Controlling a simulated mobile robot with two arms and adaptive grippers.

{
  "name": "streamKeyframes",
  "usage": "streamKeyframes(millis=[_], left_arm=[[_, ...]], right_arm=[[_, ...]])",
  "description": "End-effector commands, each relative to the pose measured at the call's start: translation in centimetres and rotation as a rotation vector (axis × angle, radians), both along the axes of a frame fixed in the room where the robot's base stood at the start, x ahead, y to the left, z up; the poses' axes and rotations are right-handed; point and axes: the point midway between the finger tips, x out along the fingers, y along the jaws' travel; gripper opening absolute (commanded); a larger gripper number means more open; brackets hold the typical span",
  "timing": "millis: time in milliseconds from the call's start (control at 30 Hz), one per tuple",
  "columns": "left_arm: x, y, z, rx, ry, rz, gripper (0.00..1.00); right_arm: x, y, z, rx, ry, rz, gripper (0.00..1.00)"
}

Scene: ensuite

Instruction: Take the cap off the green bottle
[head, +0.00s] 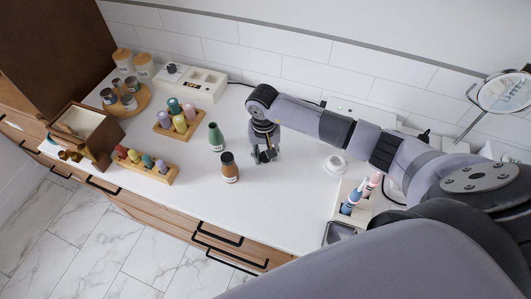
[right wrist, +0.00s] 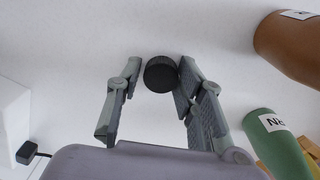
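The green bottle (head: 216,137) stands upright on the white counter, and no dark cap shows on its neck. It also shows in the right wrist view (right wrist: 276,140) at the lower right. A round black cap (right wrist: 161,74) is between the fingertips of my right gripper (right wrist: 158,76). The cap is against or very near the right-hand finger, with a small gap to the left-hand one. In the head view my right gripper (head: 265,156) points down, low over the counter, right of the green bottle. I cannot tell whether the cap rests on the counter. My left gripper is not in view.
A brown bottle (head: 229,168) with a dark cap stands close by. Wooden racks of small bottles (head: 147,166) and a wooden box (head: 88,130) are at the left. A holder with brushes (head: 352,198) and a white round object (head: 335,165) are at the right.

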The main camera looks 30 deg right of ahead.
Motion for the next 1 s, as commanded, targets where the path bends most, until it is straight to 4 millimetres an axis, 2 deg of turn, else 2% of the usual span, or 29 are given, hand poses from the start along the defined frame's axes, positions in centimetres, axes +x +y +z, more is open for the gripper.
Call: streamKeyframes(millis=[100, 367, 567, 600, 1000], left_arm=[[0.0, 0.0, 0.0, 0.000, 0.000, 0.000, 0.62], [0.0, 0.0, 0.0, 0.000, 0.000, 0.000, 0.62], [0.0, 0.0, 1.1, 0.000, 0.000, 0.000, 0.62], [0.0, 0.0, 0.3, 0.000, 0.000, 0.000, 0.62], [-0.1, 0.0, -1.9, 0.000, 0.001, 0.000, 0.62]], right_arm=[[-0.1, 0.1, -0.2, 0.002, 0.004, 0.001, 0.46], [-0.1, 0.1, -0.2, 0.002, 0.004, 0.001, 0.46], [-0.1, 0.2, 0.9, 0.004, 0.003, 0.000, 0.46], [0.1, 0.1, 1.3, 0.002, -0.002, 0.002, 0.46], [0.1, 0.3, 9.7, 0.000, -0.004, 0.002, 0.46]])
